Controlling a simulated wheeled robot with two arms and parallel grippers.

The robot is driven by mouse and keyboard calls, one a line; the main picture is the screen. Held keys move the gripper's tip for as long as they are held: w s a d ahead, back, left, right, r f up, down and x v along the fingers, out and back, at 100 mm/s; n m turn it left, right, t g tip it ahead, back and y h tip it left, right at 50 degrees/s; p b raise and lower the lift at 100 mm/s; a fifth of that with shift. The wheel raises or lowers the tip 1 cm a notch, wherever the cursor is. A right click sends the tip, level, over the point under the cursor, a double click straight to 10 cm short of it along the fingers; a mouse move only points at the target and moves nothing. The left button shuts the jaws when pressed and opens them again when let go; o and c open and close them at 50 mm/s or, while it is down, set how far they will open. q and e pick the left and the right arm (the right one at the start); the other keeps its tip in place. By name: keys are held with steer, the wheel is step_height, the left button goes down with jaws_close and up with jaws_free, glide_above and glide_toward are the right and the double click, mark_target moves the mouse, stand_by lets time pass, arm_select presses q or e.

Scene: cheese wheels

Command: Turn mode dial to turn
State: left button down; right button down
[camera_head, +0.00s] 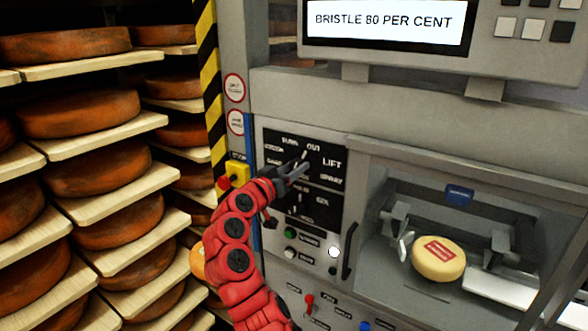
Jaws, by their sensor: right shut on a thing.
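The mode dial (303,155) is on a black panel (330,146) on the grey machine. Labels ring it, among them what look like TURN and OUT at the top, LIFT at the right and SPRAY lower right. My right gripper (297,170) is at the dial and shut on it. The gripper hides most of the dial; a pale bit of it shows just above the fingers, pointing up. I cannot tell exactly which label it points at. My left gripper is not in view.
A second dial (300,206) is just below, partly hidden. Buttons, a red switch (309,302) and a black handle (349,250) are lower. A yellow-red stop button (233,175) is left. A screen (388,21) reads BRISTLE 80 PER CENT. A cheese (438,260) sits in the bay. Shelves of wheels stand left.

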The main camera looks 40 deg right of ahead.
steer(key=shift+n, duration=1.9)
steer(key=shift+r+n+p, duration=0.15)
steer(key=shift+n+p, duration=0.15)
steer(key=shift+n, duration=0.9)
steer(key=shift+n+p, duration=0.45)
steer(key=shift+n, duration=0.65)
steer(key=shift+c, duration=2.1)
jaws_free()
